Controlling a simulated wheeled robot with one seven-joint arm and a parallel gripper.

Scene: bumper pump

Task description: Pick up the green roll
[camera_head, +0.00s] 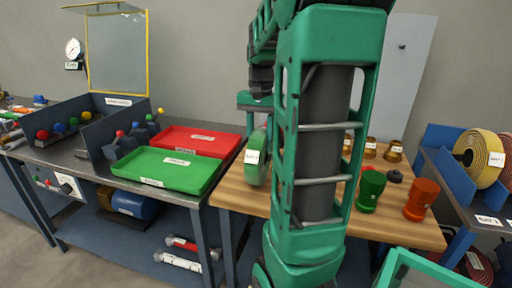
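A green roll (257,158) with a white label is upright at the left part of the wooden table, just left of my green arm. Its right side is partly hidden by the arm. My gripper (256,118) appears just above the roll, at the end of the wrist. Its fingers are small and mostly hidden, so I cannot tell whether they are open, touch the roll or hold it. I also cannot tell whether the roll rests on the table or hangs just above it.
The wooden table (407,227) also bears a green cylinder (370,190), an orange cylinder (421,199) and several brass pieces behind my arm. Green (168,170) and red (195,141) trays lie left. A blue rack (464,183) at right holds a yellow roll (478,158).

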